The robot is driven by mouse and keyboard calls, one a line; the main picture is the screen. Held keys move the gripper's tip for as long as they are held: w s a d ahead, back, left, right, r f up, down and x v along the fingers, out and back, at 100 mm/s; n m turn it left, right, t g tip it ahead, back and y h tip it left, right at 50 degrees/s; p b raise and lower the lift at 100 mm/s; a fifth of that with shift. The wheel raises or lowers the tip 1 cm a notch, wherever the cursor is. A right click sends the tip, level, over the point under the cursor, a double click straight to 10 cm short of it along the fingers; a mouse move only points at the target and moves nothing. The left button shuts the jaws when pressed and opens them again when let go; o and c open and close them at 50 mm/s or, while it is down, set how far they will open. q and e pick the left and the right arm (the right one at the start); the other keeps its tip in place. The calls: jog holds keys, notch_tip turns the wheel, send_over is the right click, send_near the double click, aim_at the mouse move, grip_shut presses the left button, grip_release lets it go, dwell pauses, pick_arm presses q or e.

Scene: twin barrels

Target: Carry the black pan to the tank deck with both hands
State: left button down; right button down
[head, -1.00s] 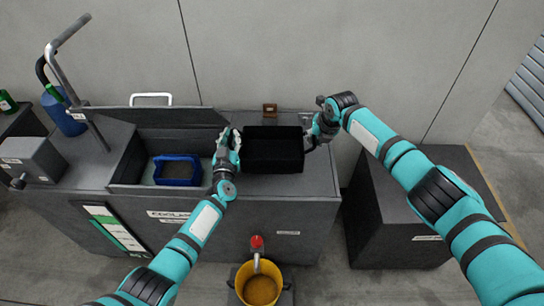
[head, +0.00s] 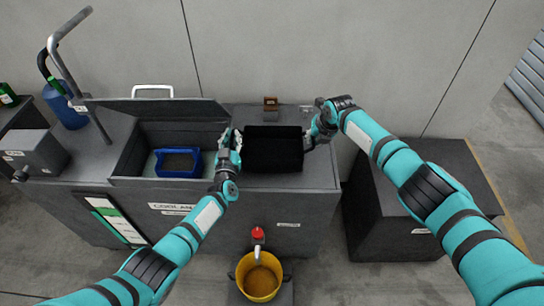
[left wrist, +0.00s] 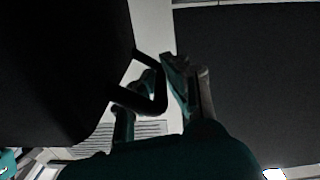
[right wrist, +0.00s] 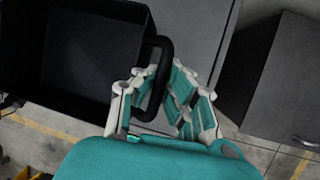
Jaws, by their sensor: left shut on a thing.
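The black pan (head: 273,153) is a dark open box with side handles, over the right part of the tank deck (head: 318,178). I cannot tell whether it touches the deck. My left gripper (head: 231,143) is at the pan's left side, shut on its handle; the left wrist view shows that handle (left wrist: 157,103) between the fingers. My right gripper (head: 317,131) is at the pan's right side. In the right wrist view its fingers (right wrist: 163,82) straddle the other handle (right wrist: 162,52), but how firmly they close is unclear.
Left of the pan, an open tank compartment holds a blue frame (head: 178,162) below a raised lid (head: 160,107). A small brown block (head: 271,103) is behind the pan. A yellow bucket (head: 262,278) stands in front under a red-handled tap (head: 258,234). A dark cabinet (head: 400,235) stands right.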

pick_arm(q)
jog(key=shift+w+a+f, duration=0.1)
jog(key=shift+a+f, duration=0.15)
jog(key=shift+f, duration=0.15)
pick_arm(e)
jog(key=shift+d+f, duration=0.25)
jog(key=shift+f, duration=0.3)
pick_arm(q)
jog(key=c, duration=1.8)
grip_release()
jog(key=shift+f, duration=0.2)
jog(key=shift+c, duration=0.2)
pick_arm(e)
jog(key=c, duration=2)
grip_release()
jog(key=shift+f, duration=0.2)
pick_arm(q)
jog(key=o, duration=0.4)
pick_arm(e)
jog(key=o, duration=0.5)
jog(key=shift+s+r, duration=0.1)
pick_arm(q)
jog(key=shift+o, duration=0.2)
jog(key=shift+d, duration=0.1)
pick_arm(e)
jog(key=shift+a+r, duration=0.1)
jog(key=shift+a, duration=0.05)
